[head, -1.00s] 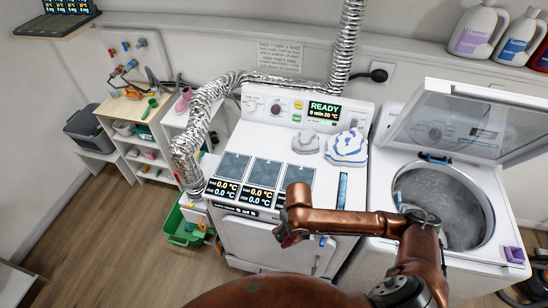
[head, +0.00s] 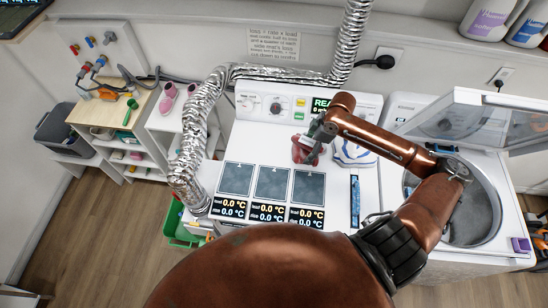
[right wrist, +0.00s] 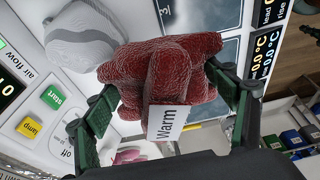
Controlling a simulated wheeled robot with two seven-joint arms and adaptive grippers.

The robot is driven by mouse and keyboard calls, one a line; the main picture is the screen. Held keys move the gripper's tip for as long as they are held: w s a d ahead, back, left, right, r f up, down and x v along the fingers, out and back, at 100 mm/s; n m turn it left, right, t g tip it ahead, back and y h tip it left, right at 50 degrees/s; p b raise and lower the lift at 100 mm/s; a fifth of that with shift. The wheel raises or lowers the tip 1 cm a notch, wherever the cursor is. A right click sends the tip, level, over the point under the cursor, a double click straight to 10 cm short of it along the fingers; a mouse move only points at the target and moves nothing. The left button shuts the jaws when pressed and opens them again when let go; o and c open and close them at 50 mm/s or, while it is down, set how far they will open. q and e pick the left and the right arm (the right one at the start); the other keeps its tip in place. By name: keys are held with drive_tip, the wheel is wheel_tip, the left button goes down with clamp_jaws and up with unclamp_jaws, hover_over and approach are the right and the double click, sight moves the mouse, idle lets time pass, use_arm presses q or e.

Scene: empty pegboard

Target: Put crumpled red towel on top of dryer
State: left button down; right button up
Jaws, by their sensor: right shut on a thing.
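The crumpled red towel (right wrist: 165,75) with a white "Warm" tag is held between the two fingers of my right gripper (right wrist: 170,95) in the right wrist view. In the head view the towel (head: 303,150) shows at the tip of my right gripper (head: 318,140), over the back part of the white dryer top (head: 338,205). I cannot tell whether the towel touches the surface. The dryer has a control panel (head: 262,104) at its back and several dark square pads in front of the towel. My left gripper is not in view.
A white and blue crumpled cloth (head: 354,155) lies right of the towel. A silver duct (head: 190,150) runs along the dryer's left. The open washer (head: 484,215) stands at the right.

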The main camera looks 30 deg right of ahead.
drive_tip(key=shift+w+a+f+p, duration=0.2)
drive_tip(key=shift+w+a, duration=0.15)
drive_tip(key=shift+w, duration=0.25)
drive_tip(key=shift+w+a+f+p, duration=0.2)
drive_tip(key=shift+w+a, duration=0.1)
drive_tip(key=shift+w, duration=0.25)
drive_tip(key=w+a+f, duration=0.2)
drive_tip(key=w, duration=0.3)
drive_tip(key=p, duration=0.2)
approach(280, 152)
drive_tip(key=shift+a+f, duration=0.6)
drive_tip(key=shift+f, duration=0.2)
drive_tip(key=x, duration=0.3)
drive_tip(key=shift+w+d+f, duration=0.15)
drive_tip(key=shift+w+f, duration=0.15)
drive_tip(key=shift+w, duration=0.05)
drive_tip(key=shift+f, duration=0.5)
drive_tip(key=o, duration=1.4)
drive_tip(key=shift+s+f, duration=0.1)
drive_tip(key=shift+f, duration=0.05)
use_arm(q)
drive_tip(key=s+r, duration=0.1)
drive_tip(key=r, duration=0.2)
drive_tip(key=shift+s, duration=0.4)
